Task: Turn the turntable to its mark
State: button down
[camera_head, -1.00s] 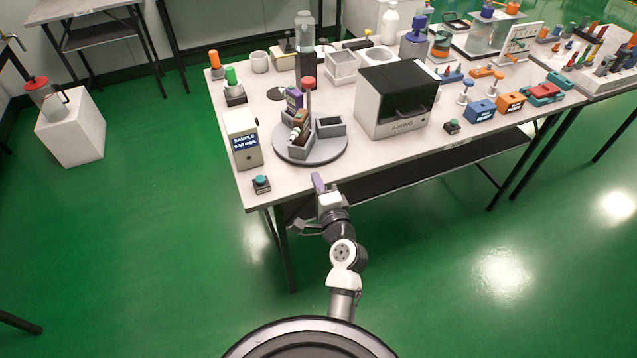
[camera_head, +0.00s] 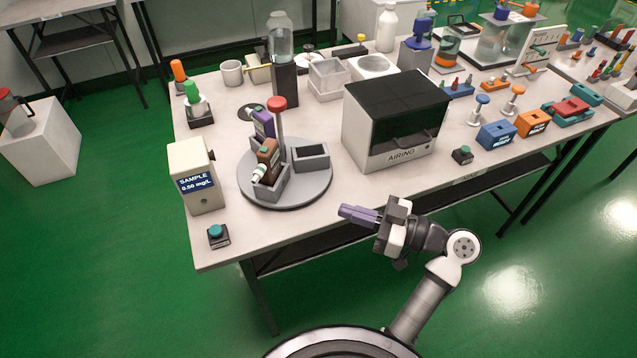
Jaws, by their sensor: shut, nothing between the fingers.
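The turntable (camera_head: 296,190) is a round grey disc near the front left of the table. A post with a red knob (camera_head: 277,104) rises from it. I cannot make out a mark. My gripper (camera_head: 345,214) is shut and empty, with purple fingers pointing left. It is in front of the table's front edge, right of and nearer than the turntable, apart from it.
A SAMPLE meter (camera_head: 194,176) stands close left of the turntable, with a teal button (camera_head: 217,235) in front. A white AIRING box (camera_head: 395,122) stands to the right, and a dark pedestal with a jar (camera_head: 284,82) behind.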

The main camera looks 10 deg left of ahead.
aim_at(275, 195)
jog(key=shift+n+g, duration=0.5)
jog(key=shift+n, duration=0.3)
jog(key=a+p, duration=0.1)
jog(key=a, duration=0.3)
jog(key=a+p, duration=0.1)
jog(key=a, duration=0.3)
jog(key=w+a+p, duration=0.1)
jog(key=a+p, duration=0.1)
jog(key=a, duration=0.2)
jog(key=shift+r, duration=0.1)
jog(key=shift+w+a, duration=0.1)
jog(key=shift+a, duration=0.5)
jog(key=shift+a+f+t+b, duration=0.2)
jog(key=shift+a+t+b, duration=0.05)
jog(key=shift+t+b, duration=0.05)
